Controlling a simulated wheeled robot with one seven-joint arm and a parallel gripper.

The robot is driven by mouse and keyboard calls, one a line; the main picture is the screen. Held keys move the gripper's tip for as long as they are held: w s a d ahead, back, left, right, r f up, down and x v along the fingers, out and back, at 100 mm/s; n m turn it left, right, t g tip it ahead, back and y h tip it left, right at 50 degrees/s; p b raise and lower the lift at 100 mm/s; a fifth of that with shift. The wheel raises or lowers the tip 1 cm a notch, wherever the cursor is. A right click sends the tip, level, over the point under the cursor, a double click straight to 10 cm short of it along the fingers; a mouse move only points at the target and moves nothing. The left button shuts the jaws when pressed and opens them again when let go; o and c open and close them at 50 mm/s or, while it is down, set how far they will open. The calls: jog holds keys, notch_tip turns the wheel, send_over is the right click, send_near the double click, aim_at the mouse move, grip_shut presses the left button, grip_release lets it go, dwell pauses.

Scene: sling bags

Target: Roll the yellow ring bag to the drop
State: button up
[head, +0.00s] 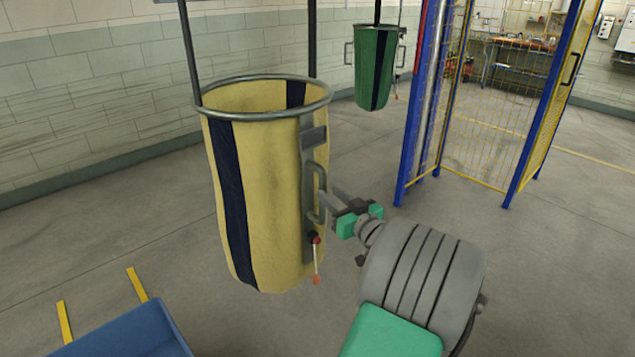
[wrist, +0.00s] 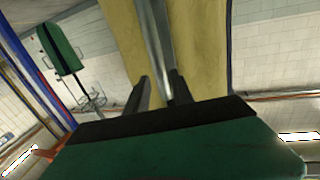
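The yellow ring bag (head: 275,185) hangs upright from dark straps, with a grey metal ring at its mouth and dark blue stripes. A grey loop handle (head: 320,190) is on its right side, above a red-tipped cord. My gripper (head: 331,198) is at this handle, coming from the right. In the wrist view the handle bar (wrist: 154,40) runs between my two fingers (wrist: 159,85), with a gap showing at the left finger. The fingers stand apart, and the yellow cloth (wrist: 195,45) is close behind. I cannot tell which place is the drop.
A green bag (head: 375,65) hangs farther back. A blue-framed cage with yellow mesh (head: 480,120) stands at the right back. A blue object (head: 125,335) and yellow floor marks (head: 137,285) are at the lower left. The floor between bag and wall is clear.

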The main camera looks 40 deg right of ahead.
aim_at(317, 181)
jog(key=w, duration=0.2)
jog(key=w+p, duration=0.1)
jog(key=w, duration=0.2)
jog(key=w+d+p, duration=0.1)
jog(key=w, duration=0.1)
jog(key=shift+w+d, duration=0.1)
jog(key=shift+w, duration=0.2)
grip_shut()
jog(key=shift+d, duration=0.1)
dwell(0.9)
